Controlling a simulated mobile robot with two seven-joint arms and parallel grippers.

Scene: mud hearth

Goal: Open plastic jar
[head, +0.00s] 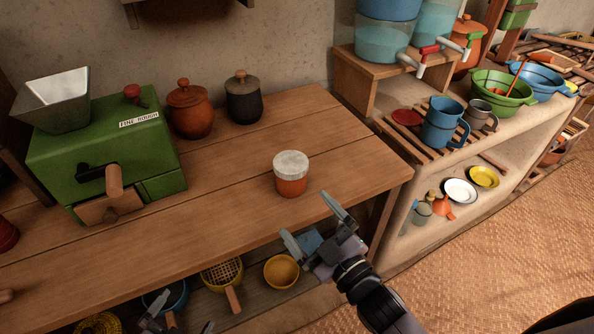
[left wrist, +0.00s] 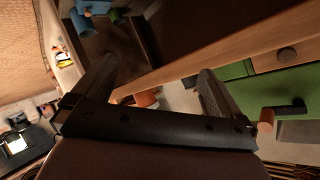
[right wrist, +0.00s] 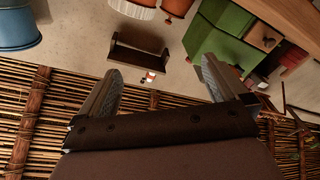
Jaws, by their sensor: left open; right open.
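The plastic jar (head: 291,186) has an orange body and a whitish lid (head: 291,162). It stands upright on the wooden table near its front edge, with the lid on. In the right wrist view, what looks like its lid (right wrist: 134,9) shows at the top edge. My right gripper (head: 304,214) is open and empty, just in front of the jar and apart from it; it also shows in the right wrist view (right wrist: 158,85). My left gripper (head: 185,313) is open and low at the bottom edge, in front of the table; its fingers show empty in the left wrist view (left wrist: 155,78).
A green mill (head: 105,150) stands left on the table (head: 235,205). A lidded brown pot (head: 190,112) and a black pot (head: 243,100) stand behind. Under the table are a strainer (head: 222,272) and a yellow bowl (head: 281,271). A shelf with dishes stands right. Table around the jar is clear.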

